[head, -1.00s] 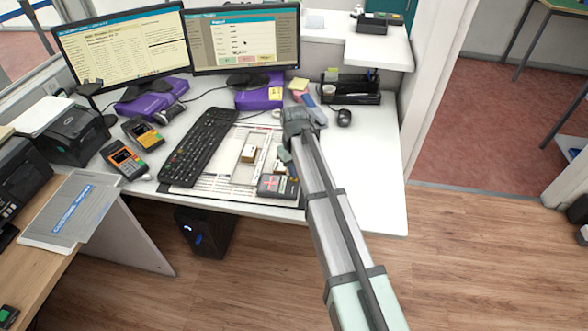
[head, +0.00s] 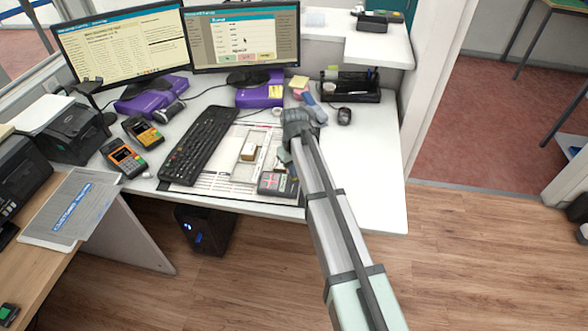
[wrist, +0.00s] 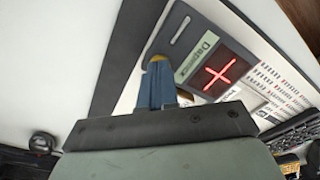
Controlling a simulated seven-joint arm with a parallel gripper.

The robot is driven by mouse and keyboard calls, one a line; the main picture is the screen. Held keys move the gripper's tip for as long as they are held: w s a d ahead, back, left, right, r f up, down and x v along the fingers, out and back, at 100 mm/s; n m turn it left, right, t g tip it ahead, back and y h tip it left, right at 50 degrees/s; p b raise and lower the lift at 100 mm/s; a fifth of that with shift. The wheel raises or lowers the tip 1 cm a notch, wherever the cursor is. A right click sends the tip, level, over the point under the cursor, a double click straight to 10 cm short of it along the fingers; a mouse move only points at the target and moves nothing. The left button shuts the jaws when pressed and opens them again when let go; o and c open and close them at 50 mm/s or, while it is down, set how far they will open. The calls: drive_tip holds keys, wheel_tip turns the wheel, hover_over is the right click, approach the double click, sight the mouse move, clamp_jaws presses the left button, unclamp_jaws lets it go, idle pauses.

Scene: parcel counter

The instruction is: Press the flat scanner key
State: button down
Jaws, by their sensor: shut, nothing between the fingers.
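The flat scanner (head: 274,184) is a dark slab with a red-lit window at the front edge of the counter, just left of my forearm. In the wrist view the scanner (wrist: 207,48) shows its label, a glowing red cross and a pale-outlined slot shape near its end. My gripper (wrist: 158,62) is shut and empty, its blue fingers over the scanner's edge beside the label. A small amber patch shows at the fingertips; I cannot tell if it is the key, or whether the fingers touch it. In the head view my arm hides part of the scanner's right side.
A black keyboard (head: 198,146) lies left of the scanner, with two card terminals (head: 124,157) beyond it. The counter's right front is clear.

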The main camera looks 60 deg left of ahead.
idle(0.4)
drive_tip(key=shift+r, duration=0.65)
wheel_tip(320, 180, up, 8)
drive_tip(key=shift+f, duration=0.15)
idle(6.3)
